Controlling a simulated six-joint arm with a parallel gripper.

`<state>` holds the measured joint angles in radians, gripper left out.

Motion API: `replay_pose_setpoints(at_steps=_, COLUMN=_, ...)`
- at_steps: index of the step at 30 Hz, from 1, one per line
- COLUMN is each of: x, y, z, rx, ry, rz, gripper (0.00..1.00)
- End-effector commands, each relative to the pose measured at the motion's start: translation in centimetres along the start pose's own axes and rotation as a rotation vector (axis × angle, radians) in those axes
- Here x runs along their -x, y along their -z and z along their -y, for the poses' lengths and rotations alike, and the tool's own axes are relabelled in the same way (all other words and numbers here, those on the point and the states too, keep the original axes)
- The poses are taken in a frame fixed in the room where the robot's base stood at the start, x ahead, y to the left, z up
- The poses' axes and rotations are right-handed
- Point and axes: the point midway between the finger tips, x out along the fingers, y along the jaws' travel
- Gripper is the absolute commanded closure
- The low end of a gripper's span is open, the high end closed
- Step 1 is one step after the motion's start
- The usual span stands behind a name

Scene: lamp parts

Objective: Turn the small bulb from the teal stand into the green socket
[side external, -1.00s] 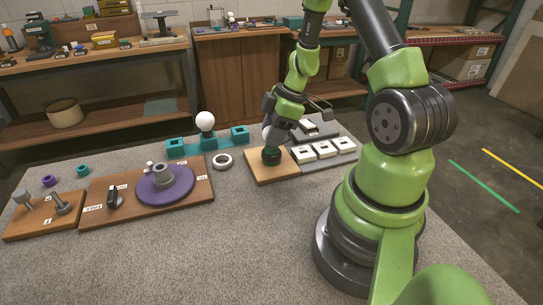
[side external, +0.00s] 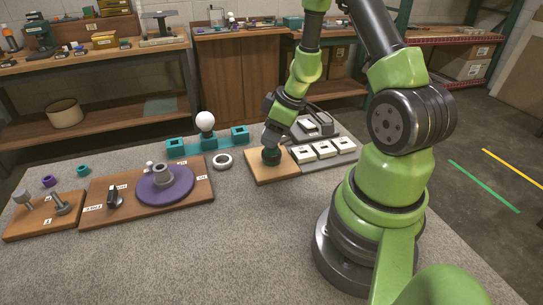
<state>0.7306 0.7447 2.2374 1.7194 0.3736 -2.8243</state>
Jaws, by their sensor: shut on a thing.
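The green socket (side external: 271,156) is a dark green round piece on a light wooden board (side external: 282,173) in the middle of the side external view. My gripper (side external: 271,139) is right above the socket, tilted and shut. The small bulb is between its fingers, largely hidden by them, so I cannot tell how deep it sits in the socket. The teal stand (side external: 240,136) lies behind and to the left. A large white bulb (side external: 205,122) stands upright at its middle, and its end blocks hold no visible bulb.
A white ring (side external: 223,161) lies left of the socket board. White switch-like blocks (side external: 325,149) sit on a grey tray to its right. A purple disc (side external: 164,185) with a grey cylinder rests on a board at left. The front of the table is clear.

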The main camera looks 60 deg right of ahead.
Motion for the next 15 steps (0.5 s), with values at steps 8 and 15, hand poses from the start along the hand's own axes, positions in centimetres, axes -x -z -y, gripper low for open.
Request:
replay_pose_setpoints(at_steps=8, x=0.00, y=-0.03, z=0.10, rx=-0.142, ry=-0.058, rz=0.001, gripper=0.75)
replay_pose_setpoints(at_steps=15, x=0.01, y=-0.03, z=0.06, rx=-0.149, ry=-0.061, rz=0.000, gripper=0.75)
